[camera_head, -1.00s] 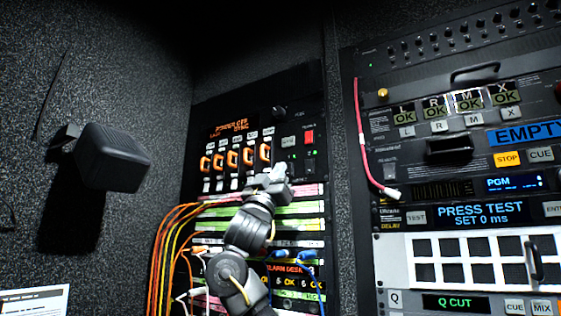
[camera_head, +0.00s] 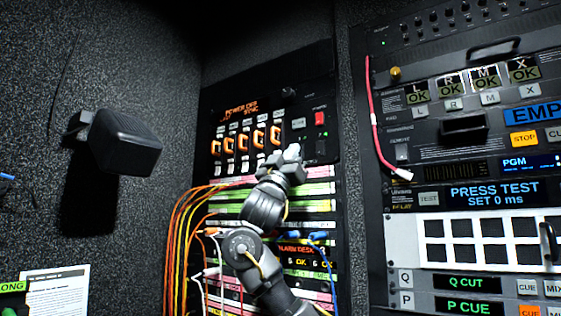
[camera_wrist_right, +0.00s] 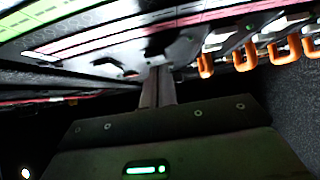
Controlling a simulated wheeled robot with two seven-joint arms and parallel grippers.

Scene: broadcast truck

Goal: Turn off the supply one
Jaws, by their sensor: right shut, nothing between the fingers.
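The black power panel (camera_head: 222,177) is in the upper left of the rack in the head view. It has an orange readout, a row of orange-framed switches (camera_head: 245,137) and, at its right, a red rocker switch (camera_head: 320,118) above a dark one. Its small labels are too blurred to read, so I cannot tell which control is supply one. My right gripper (camera_head: 293,152) is shut and empty at the panel's lower right, below and left of the red switch. The wrist view shows its closed fingers (camera_wrist_right: 158,86) near the panel face; contact is unclear. My left gripper is out of view.
Orange and yellow cables (camera_head: 182,230) hang left of the patch rows below the panel. A black box (camera_head: 125,142) juts from the left wall. A red cable (camera_head: 374,130) hangs on the right rack (camera_head: 391,228), which carries buttons and displays.

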